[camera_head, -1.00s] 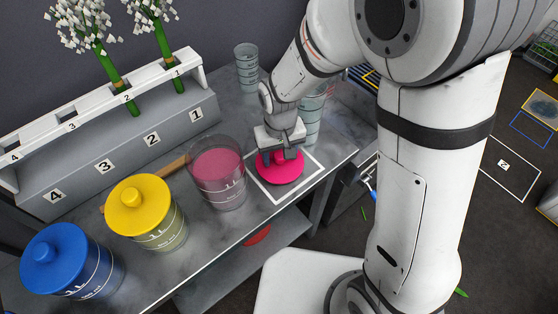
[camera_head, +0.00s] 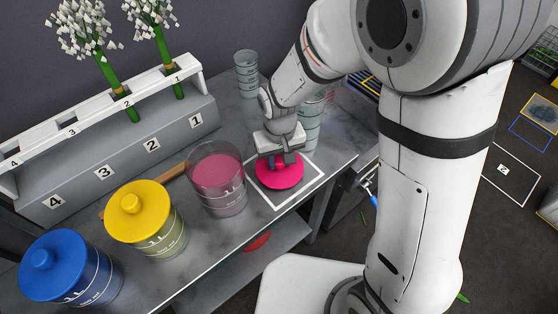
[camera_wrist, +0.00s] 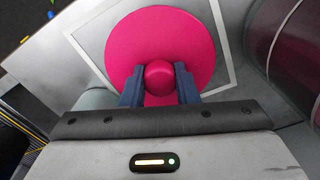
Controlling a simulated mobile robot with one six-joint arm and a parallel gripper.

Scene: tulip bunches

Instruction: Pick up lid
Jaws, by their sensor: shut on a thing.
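The pink lid (camera_head: 283,177) lies on the grey table inside a white square outline, and its disc and round knob fill the upper middle of the wrist view (camera_wrist: 125,45). My gripper (camera_head: 279,162) is directly above the lid, pointing down. In the wrist view its two dark fingers (camera_wrist: 159,84) stand on either side of the knob and are shut on it. An open clear jar with pink contents (camera_head: 217,178) stands just left of the lid, without a lid on it.
A jar with a yellow lid (camera_head: 138,209) and a jar with a blue lid (camera_head: 57,266) stand further left. A numbered rack (camera_head: 120,150) holds white flower bunches behind. Stacked clear cups (camera_head: 246,72) stand at the back. The table's front edge is close to the lid.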

